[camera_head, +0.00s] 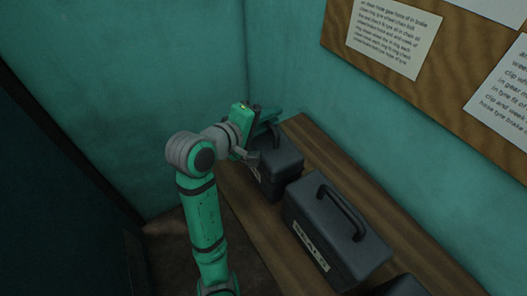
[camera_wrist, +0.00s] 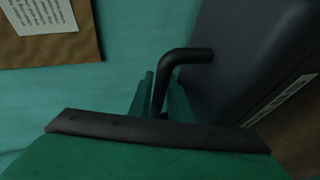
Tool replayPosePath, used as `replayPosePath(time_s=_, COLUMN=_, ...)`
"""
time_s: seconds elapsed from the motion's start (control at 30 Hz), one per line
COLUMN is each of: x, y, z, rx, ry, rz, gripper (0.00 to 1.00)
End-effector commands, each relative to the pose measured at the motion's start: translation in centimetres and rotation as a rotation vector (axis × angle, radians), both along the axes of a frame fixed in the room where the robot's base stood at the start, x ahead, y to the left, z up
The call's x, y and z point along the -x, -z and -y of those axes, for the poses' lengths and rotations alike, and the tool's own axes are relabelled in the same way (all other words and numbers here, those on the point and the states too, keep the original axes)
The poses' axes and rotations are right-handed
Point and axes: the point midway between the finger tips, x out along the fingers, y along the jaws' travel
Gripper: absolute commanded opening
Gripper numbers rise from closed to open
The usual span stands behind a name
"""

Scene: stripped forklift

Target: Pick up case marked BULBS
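A dark grey case (camera_head: 281,168) stands at the far end of the wooden shelf in the head view. Its pale label is partly hidden by my arm, and I cannot read it there. In the wrist view the case (camera_wrist: 235,60) fills the right side, its label (camera_wrist: 280,100) seen too edge-on to read. My gripper (camera_head: 272,122) is at the top of this case. In the wrist view the fingers of my gripper (camera_wrist: 161,88) are close together, one on each side of the black handle (camera_wrist: 185,56), and look shut on it. The case appears to rest on the shelf.
A second dark case (camera_head: 333,235), labelled what looks like SEALS, stands nearer on the wooden shelf (camera_head: 315,150). Part of a third case (camera_head: 404,287) shows at the bottom edge. Green walls close in behind and beside the far case. A notice board (camera_head: 455,75) hangs on the right wall.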

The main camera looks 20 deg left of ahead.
Motion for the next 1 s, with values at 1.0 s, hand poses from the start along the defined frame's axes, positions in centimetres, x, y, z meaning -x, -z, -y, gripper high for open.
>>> replayPosePath(time_s=1.0, x=-0.84, y=0.4, z=0.09, rx=0.001, ry=-0.005, rz=-0.002, gripper=0.0)
